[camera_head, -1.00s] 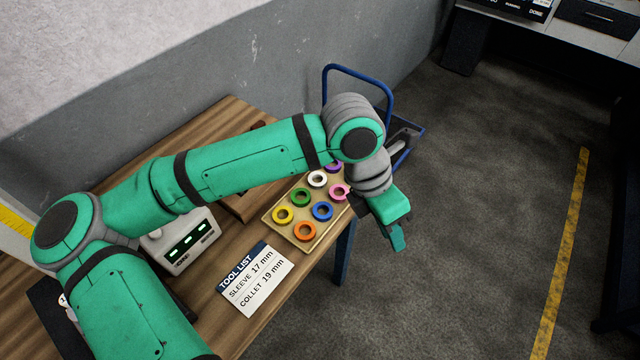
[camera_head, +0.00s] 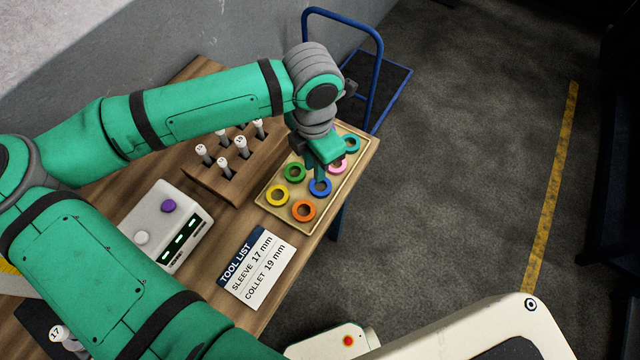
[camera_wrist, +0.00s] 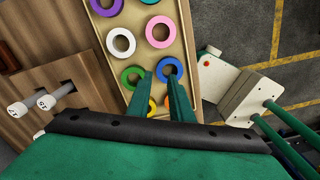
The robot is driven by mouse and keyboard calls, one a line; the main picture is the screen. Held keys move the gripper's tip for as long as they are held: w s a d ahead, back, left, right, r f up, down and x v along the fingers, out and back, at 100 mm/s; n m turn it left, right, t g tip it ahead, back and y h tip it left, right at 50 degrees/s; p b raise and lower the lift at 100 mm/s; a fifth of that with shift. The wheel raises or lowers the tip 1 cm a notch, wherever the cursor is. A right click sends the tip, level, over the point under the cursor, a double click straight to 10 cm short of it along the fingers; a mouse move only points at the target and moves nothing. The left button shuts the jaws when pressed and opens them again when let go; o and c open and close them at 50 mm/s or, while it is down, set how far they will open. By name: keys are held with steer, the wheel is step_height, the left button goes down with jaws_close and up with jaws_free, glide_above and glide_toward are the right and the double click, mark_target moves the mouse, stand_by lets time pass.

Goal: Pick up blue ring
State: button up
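The blue ring (camera_head: 320,187) lies in a shallow tan tray (camera_head: 271,205) at the table's right end, between the pink and orange rings. My gripper (camera_head: 320,172) points down over the tray, with its fingers close to the blue ring and partly covering it. In the wrist view the blue ring (camera_wrist: 171,66) shows just past the tip of the right finger. The two fingers (camera_wrist: 160,77) stand apart, with nothing held between them. I cannot tell the exact height of the fingertips above the ring.
Green (camera_head: 294,172), yellow (camera_head: 279,195), orange (camera_head: 304,210), pink (camera_head: 338,167) and teal (camera_head: 351,143) rings share the tray. A white ring (camera_wrist: 120,42) shows in the wrist view. Left are a wooden holder (camera_head: 216,180) with pegs, a device (camera_head: 165,222) and a tool list card (camera_head: 256,267).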

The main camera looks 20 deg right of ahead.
mark_target(325, 194)
step_height(325, 194, down, 5)
steer(key=shift+d+r, duration=0.1)
steer(key=shift+d, duration=0.05)
steer(key=shift+c, duration=0.2)
jaws_close()
steer(key=shift+w, duration=0.1)
